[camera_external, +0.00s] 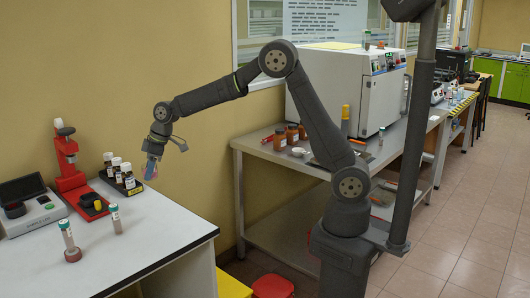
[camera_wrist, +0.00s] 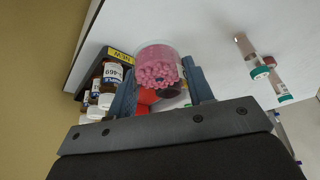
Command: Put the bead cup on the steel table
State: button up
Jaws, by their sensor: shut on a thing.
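The bead cup (camera_wrist: 157,66) is a clear cup filled with pink beads. In the wrist view it sits between the two fingers of my gripper (camera_wrist: 160,84), which is shut on it. In the outside view my gripper (camera_external: 151,158) hangs over the back right of the white-topped bench, and the cup (camera_external: 149,172) shows only as a small pinkish patch, partly hidden by the fingers. The steel table (camera_external: 262,147) stands along the wall to the right of the bench, apart from the gripper, with a lower shelf.
On the steel table are a white oven (camera_external: 335,85), brown jars (camera_external: 280,138) and a small white dish (camera_external: 298,152). Its near-left corner looks clear.

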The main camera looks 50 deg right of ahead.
jog(key=w+d+f+m+t+h, duration=0.15)
jog(key=w+d, duration=0.35)
jog(key=d, duration=0.8)
jog(key=w+d+r+m+y, duration=0.1)
jog(key=w+d+m, duration=0.3)
jog(key=d, duration=0.8)
jog(key=w+d+f+m+h, duration=0.1)
jog(key=w+d+m+h, duration=0.1)
jog(key=d, duration=1.9)
jog(key=s+d+f+m+h, duration=0.15)
jog(key=s+d, duration=0.25)
jog(key=d, duration=0.8)
jog(key=s+d+m, duration=0.3)
jog(key=s+d, duration=0.2)
jog(key=d, duration=0.8)
jog(key=s+d+f+m+h, duration=0.1)
jog(key=s+d+m, duration=0.3)
jog(key=s+d, duration=1.35)
send_over(305, 149)
jog(key=s, duration=0.1)
jog(key=f, duration=0.4)
jog(key=a+f, duration=0.1)
jog(key=f, duration=0.2)
jog(key=shift+s, duration=0.2)
jog(key=shift+f, duration=2)
jog(key=shift+f, duration=0.1)
